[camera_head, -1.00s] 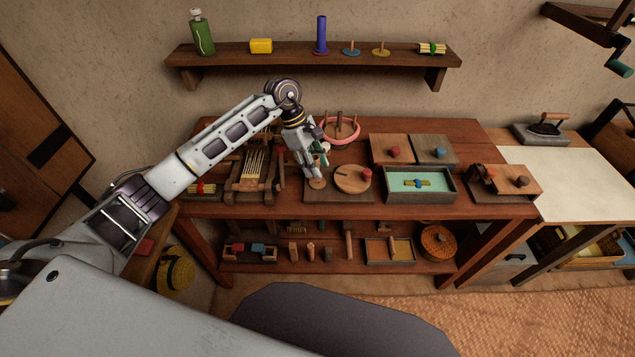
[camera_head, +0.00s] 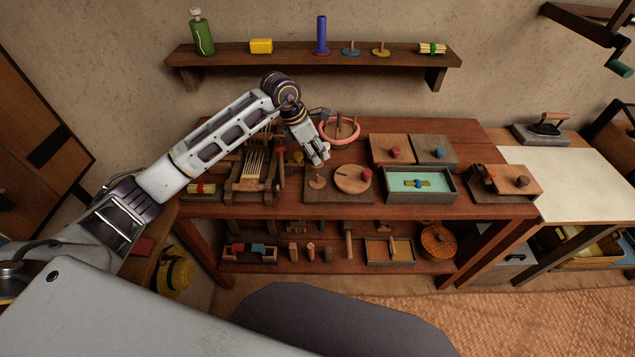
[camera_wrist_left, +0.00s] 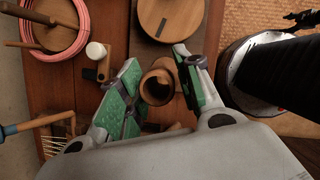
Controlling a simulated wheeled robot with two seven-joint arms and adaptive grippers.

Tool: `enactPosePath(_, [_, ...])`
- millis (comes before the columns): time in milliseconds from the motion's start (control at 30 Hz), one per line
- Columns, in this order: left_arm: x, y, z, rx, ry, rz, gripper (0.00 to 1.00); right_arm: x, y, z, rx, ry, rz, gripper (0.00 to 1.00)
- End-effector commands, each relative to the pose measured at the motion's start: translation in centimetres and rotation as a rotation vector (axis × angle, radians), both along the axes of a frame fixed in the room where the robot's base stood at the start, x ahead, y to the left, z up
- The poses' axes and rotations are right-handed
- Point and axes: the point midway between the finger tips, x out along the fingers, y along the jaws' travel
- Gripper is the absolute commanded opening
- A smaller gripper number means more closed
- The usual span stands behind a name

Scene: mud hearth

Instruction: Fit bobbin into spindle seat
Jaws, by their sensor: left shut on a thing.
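My left gripper (camera_head: 319,160) hangs above the left part of the dark wooden board (camera_head: 340,197). In the left wrist view my gripper (camera_wrist_left: 158,88) is shut on the bobbin (camera_wrist_left: 157,84), a brown wooden tube with a round rim and an open bore, seen from above between the green finger pads. In the head view the bobbin cannot be made out.
A pink ring (camera_head: 327,138) stands behind, a corded frame (camera_head: 255,172) to the left, and a teal-lined tray (camera_head: 418,198) to the right.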

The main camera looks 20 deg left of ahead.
Motion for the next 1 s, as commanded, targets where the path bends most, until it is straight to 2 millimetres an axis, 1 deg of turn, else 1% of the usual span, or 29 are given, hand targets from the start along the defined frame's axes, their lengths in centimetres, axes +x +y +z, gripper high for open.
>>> enactPosePath(33, [0.1, 0.0, 0.1, 0.000, -0.001, 0.032, 0.14, -0.3, 0.1, 0.0, 0.001, 0.003, 0.000, 0.56])
enactPosePath(167, [0.3, -0.1, 0.4, 0.000, -0.003, 0.124, 0.14, -0.7, 0.2, -0.1, 0.002, 0.008, -0.001, 0.56])
enactPosePath(433, [0.6, -0.1, 0.6, -0.001, -0.001, 0.263, 0.14, 0.0, 0.2, 0.0, 0.002, 0.000, -0.001, 0.56])
enactPosePath(733, [0.7, -0.2, 0.7, 0.000, -0.001, 0.298, 0.14, 1.4, 0.1, 0.1, 0.001, -0.015, 0.000, 0.56])
enactPosePath(1000, [0.7, -0.2, 0.5, 0.000, 0.000, 0.296, 0.14, 1.2, -0.3, 0.1, -0.003, -0.013, 0.001, 0.56])
